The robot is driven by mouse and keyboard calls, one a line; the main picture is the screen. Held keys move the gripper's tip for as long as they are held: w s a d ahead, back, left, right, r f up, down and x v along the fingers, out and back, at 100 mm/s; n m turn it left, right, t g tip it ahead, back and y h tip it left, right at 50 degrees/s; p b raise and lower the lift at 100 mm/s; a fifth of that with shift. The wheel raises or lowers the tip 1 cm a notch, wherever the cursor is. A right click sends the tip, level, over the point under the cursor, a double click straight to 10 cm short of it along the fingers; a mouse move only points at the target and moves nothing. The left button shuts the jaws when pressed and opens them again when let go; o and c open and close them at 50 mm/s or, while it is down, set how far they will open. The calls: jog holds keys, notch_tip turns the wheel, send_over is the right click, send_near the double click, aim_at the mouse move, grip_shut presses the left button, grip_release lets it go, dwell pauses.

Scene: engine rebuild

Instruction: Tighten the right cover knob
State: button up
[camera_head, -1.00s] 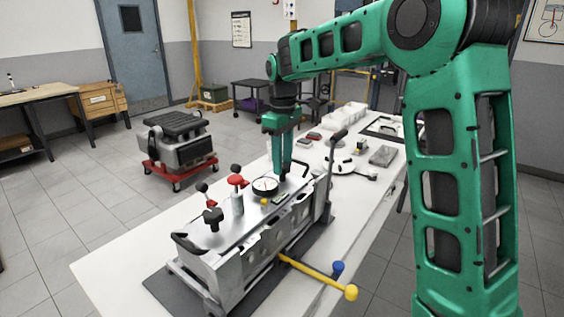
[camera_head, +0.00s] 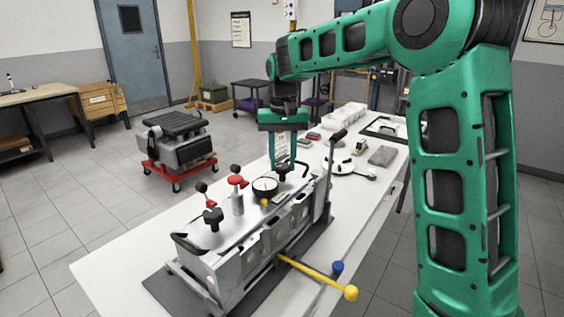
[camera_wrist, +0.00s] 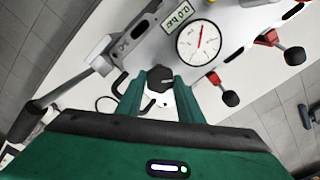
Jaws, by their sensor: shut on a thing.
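The engine block (camera_head: 215,268) with its grey cover (camera_head: 238,217) stands on a dark mat on the white bench. My gripper (camera_head: 288,171) points down at the cover's far right end. In the wrist view, my gripper (camera_wrist: 160,90) has its two green fingers on either side of the black right cover knob (camera_wrist: 160,75), shut on it. In the head view the knob is mostly hidden by the fingers. The other black cover knob (camera_head: 213,217) stands free at the near left end.
A round dial gauge (camera_head: 265,187) and a small display reading 0.0 bar (camera_wrist: 180,12) sit close to the knob. Red-handled clamps (camera_head: 237,181) stand along the cover. A dark upright lever (camera_head: 338,135) rises at the right, and a yellow bar (camera_head: 318,275) juts out in front.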

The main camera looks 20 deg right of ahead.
aim_at(282, 165)
jog(key=m, duration=0.5)
jog(key=shift+d+m, duration=0.1)
jog(key=shift+m, duration=0.3)
jog(key=m, duration=0.5)
jog(key=shift+m, duration=0.3)
jog(key=o, duration=1.1)
jog(key=shift+r, duration=5.4)
